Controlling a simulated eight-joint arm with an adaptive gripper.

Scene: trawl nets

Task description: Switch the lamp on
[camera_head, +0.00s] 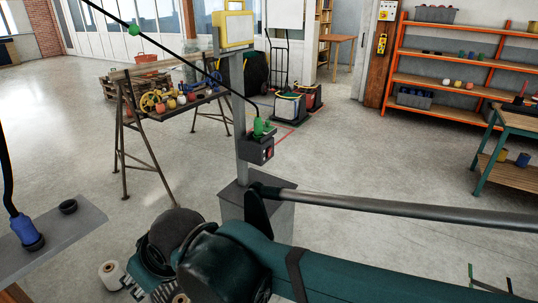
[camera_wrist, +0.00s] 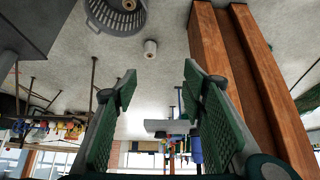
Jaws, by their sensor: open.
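A yellow-framed panel (camera_head: 233,28), which looks like the lamp, stands on top of a grey post (camera_head: 240,120). Its face is pale, and I cannot tell whether it is lit. A dark control box (camera_head: 256,151) with a small red switch (camera_head: 270,151) is fixed to the post lower down. A green fitting (camera_head: 263,129) with a black cable sits on the box. My gripper (camera_wrist: 158,82) is open in the wrist view, with nothing between its green-padded fingers.
A trestle table (camera_head: 180,112) with colourful items stands left of the post. A grey bench (camera_head: 62,236) holding a blue fitting (camera_head: 27,230) is at lower left. A white roll (camera_head: 112,274) lies on the floor. Orange shelves (camera_head: 455,82) stand at right. Mid-floor right of the post is clear.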

